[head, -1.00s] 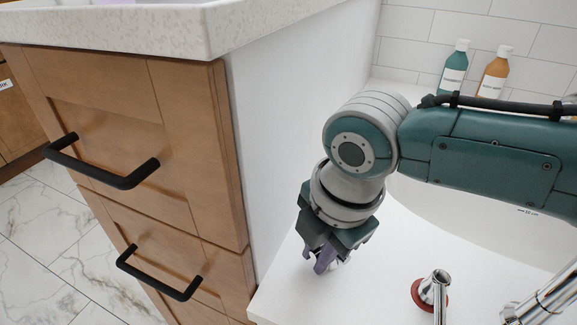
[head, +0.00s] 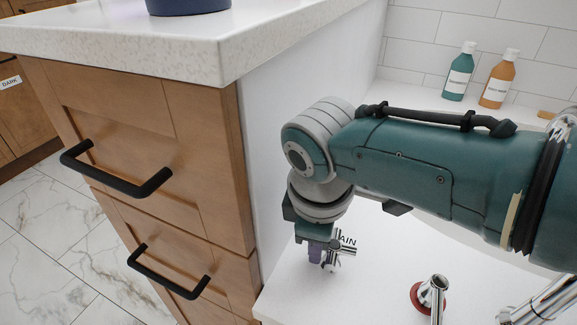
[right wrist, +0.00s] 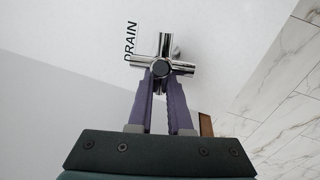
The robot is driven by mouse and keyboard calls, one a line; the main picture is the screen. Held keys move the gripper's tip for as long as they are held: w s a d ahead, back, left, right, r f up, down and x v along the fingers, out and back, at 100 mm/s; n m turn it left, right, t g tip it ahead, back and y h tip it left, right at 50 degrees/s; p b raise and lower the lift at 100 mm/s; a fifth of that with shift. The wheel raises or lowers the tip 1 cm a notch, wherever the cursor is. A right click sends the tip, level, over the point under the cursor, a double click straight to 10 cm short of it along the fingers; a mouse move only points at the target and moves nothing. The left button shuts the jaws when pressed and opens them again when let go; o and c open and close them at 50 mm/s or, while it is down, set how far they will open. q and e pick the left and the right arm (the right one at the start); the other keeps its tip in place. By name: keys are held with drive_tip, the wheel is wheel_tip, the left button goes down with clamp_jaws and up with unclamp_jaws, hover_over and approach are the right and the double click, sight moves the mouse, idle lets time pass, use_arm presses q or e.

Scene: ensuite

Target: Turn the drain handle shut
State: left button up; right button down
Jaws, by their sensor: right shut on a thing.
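The drain handle is a chrome cross-shaped knob (head: 344,247) beside the printed word DRAIN on the white tub deck. The gripped arm is partly hidden between the fingers. My left gripper is not in view.
A wooden drawer cabinet (head: 170,150) with black pulls and a white counter stands close left of my right arm. A chrome fitting with a red ring (head: 430,294) and a chrome spout (head: 545,302) stand to the right. Green (head: 459,72) and orange (head: 498,80) bottles stand behind.

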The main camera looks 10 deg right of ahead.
drive_tip(key=shift+w+m, duration=0.15)
drive_tip(key=shift+m, duration=0.65)
drive_tip(key=shift+d, duration=0.1)
drive_tip(key=c, duration=0.9)
unclamp_jaws()
drive_tip(key=shift+o, duration=0.2)
drive_tip(key=shift+r, duration=0.1)
wheel_tip(320, 180, up, 10)
drive_tip(key=s+a+p, duration=0.1)
drive_tip(key=p, duration=0.6)
drive_tip(key=shift+s+f+p, duration=0.2)
drive_tip(key=shift+s+p, duration=0.1)
drive_tip(key=shift+p, duration=0.1)
